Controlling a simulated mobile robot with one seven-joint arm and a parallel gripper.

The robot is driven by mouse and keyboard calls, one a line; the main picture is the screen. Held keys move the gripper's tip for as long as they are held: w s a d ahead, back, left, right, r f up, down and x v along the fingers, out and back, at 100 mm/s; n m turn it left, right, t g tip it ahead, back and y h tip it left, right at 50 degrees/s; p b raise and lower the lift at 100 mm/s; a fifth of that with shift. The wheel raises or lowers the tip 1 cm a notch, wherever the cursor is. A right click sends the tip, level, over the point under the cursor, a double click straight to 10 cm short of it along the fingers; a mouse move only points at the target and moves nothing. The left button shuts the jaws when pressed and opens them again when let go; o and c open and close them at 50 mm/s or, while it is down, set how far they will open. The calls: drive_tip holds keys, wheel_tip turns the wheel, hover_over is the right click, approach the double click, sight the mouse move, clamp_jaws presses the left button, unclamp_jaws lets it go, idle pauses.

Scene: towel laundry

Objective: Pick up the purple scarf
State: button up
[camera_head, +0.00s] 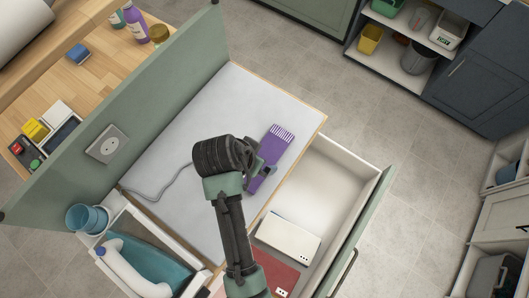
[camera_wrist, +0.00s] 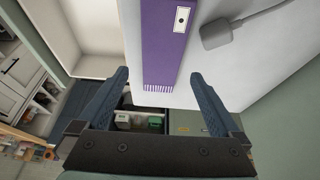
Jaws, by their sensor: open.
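In the wrist view the scarf (camera_wrist: 168,45) runs down from the top edge, with a white label and a fringed end. My gripper (camera_wrist: 158,78) is open there, its two fingers apart and nothing held between them. The fringed end shows near the gap between the fingertips.
A grey cable (camera_head: 160,192) crosses the worktop; a grey device (camera_wrist: 232,30) lies beside the scarf. An open drawer (camera_head: 335,170) on the right holds a white box (camera_head: 288,236) and a red item (camera_head: 275,272). A green panel (camera_head: 130,105) with a socket stands on the left.

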drive_tip(key=shift+p+x, duration=0.7)
drive_tip(key=shift+x, duration=2.85)
drive_tip(key=shift+w+a, duration=0.1)
drive_tip(key=shift+w, duration=0.05)
drive_tip(key=c, duration=1.1)
